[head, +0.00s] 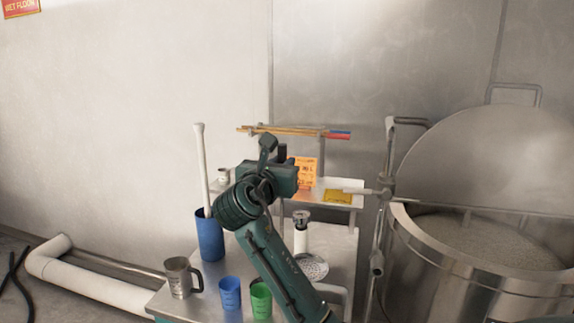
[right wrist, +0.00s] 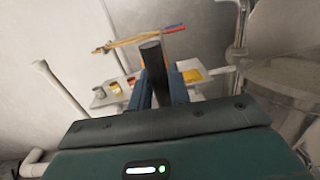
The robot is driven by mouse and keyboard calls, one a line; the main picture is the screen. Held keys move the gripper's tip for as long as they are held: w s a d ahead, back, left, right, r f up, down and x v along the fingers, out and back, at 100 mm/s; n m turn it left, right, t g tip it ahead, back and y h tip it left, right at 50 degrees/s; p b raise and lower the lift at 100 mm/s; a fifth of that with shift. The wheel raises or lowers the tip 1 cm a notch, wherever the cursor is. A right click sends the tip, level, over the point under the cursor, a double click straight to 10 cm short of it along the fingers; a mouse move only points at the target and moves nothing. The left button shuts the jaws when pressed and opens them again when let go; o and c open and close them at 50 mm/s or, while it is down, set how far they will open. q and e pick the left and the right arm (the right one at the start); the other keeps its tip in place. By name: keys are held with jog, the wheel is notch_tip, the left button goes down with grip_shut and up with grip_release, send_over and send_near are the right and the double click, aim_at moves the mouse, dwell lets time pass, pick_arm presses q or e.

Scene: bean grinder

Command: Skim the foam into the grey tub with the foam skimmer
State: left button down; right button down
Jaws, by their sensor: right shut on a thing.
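My right gripper (head: 286,172) is raised over the steel cart and shut on an upright dark handle (right wrist: 152,62), whose top also shows in the head view (head: 283,152). A perforated round disc (head: 312,267), like a skimmer head, shows lower down over the cart top. My arm and gripper hide what lies between, so I cannot tell whether the disc joins the handle. The large steel kettle (head: 400,222) at the right holds pale, foamy contents (head: 480,240). I cannot make out a grey tub. My left gripper is not in view.
On the cart stand a blue holder (head: 208,240) with a long white paddle (head: 202,165), a steel jug (head: 180,278), and blue (head: 230,292) and green (head: 261,298) cups. Behind are a shelf (head: 348,205), coloured rods (head: 300,132) and the kettle's raised lid (head: 490,160).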

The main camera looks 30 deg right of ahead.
aim_at(280, 151)
jog(key=shift+w+r+p, duration=0.1)
jog(key=shift+r+p, duration=0.45)
jog(key=shift+r, duration=0.05)
jog(key=shift+r+p, duration=0.95)
jog(key=shift+p, duration=0.25)
jog(key=shift+r+p, duration=0.85)
jog(key=shift+r, duration=0.15)
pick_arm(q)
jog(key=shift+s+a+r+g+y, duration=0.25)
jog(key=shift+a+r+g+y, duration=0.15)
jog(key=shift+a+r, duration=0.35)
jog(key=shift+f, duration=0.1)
